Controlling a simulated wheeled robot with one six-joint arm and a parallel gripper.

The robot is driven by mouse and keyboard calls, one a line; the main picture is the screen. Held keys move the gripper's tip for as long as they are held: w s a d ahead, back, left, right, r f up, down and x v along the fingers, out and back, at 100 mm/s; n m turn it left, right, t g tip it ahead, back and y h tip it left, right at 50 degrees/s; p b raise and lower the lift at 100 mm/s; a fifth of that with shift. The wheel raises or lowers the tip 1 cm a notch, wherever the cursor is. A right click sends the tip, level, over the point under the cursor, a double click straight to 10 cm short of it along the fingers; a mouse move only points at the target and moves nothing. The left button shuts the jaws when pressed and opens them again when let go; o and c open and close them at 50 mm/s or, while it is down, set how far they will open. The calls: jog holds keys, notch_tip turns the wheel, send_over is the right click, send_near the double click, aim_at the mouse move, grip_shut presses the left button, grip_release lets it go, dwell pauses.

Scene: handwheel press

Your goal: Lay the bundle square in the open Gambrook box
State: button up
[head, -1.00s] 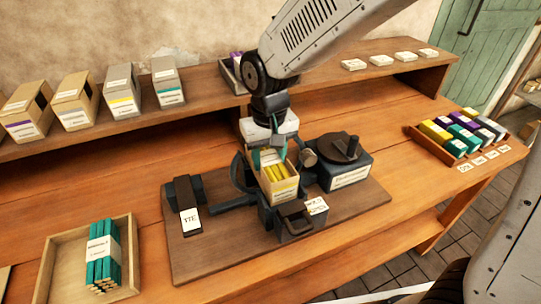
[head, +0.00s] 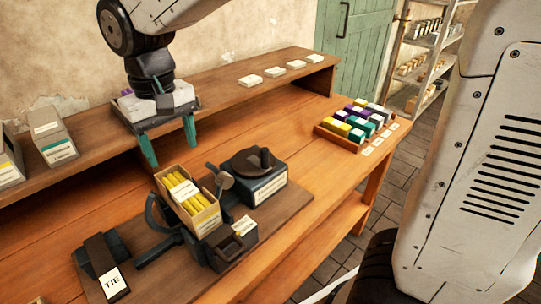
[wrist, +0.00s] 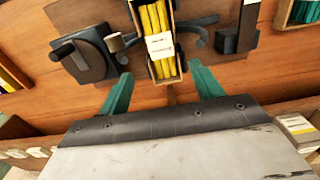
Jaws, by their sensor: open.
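The bundle of yellow sticks (head: 176,190) with a white paper band lies in an open tan cardboard box (head: 207,222) in the dark press fixture. In the wrist view the bundle (wrist: 161,70) runs lengthwise along the box (wrist: 180,36), roughly parallel to its walls. The Gambrook name is not readable on the box. My gripper (head: 170,152) is above and behind the box in the head view, apart from it. Its teal fingers are spread with nothing between them; they also show in the wrist view (wrist: 163,88).
A dark block with a round handwheel (head: 255,170) stands right of the box. A block with a TIE card (head: 103,265) stands at left. A tray of coloured bundles (head: 350,130) is at the far right. Grey and tan boxes (head: 52,140) stand on the raised shelf.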

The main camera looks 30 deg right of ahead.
jog(key=s+d+m+t, duration=0.1)
jog(key=s+d+m, duration=0.2)
jog(key=s+d, duration=1.6)
jog(key=shift+s+d, duration=0.25)
jog(key=shift+d, duration=0.75)
